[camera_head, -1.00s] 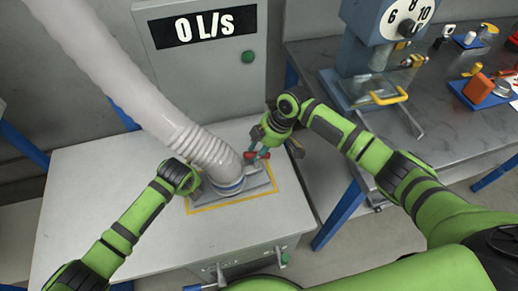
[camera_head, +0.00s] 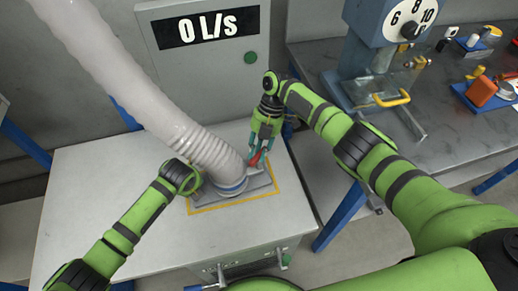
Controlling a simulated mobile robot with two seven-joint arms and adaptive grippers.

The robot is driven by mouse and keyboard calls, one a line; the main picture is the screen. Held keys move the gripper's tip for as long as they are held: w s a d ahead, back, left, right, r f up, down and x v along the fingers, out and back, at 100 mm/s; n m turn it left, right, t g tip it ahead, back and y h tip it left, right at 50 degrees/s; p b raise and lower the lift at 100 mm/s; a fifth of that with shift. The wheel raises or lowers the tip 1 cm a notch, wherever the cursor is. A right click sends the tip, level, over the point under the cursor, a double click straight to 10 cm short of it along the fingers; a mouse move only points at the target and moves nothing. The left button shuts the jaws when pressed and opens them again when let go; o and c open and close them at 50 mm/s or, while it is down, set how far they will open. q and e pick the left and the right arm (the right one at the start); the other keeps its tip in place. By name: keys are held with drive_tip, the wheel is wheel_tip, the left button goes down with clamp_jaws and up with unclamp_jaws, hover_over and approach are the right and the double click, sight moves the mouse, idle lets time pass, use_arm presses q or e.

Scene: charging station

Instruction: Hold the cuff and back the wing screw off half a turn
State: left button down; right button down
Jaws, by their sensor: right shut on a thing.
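The cuff (camera_head: 231,187) is a grey-white ring with a blue band at the lower end of a thick white corrugated hose (camera_head: 205,150). It sits on a grey base plate (camera_head: 262,186) on the white cabinet top. The red wing screw (camera_head: 256,158) is just right of the cuff. My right gripper (camera_head: 259,158) comes down on it from above and behind, shut on the wing screw. My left gripper (camera_head: 193,186) is at the left side of the cuff. Its fingers are mostly hidden by its own wrist and the hose, so its opening cannot be made out.
A yellow outline (camera_head: 243,202) frames the base plate. A grey panel reading 0 L/s (camera_head: 209,25) stands behind. On the right, a metal bench (camera_head: 451,130) carries a drill-press-like machine with a dial (camera_head: 407,20). The cabinet's front left top is clear.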

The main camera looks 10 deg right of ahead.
drive_tip(key=shift+a+n+g+h, duration=0.15)
drive_tip(key=shift+n+g+h, duration=0.3)
drive_tip(key=shift+n, duration=1.15)
drive_tip(key=shift+s, duration=0.1)
drive_tip(key=c, duration=1)
unclamp_jaws()
drive_tip(key=v, duration=1.2)
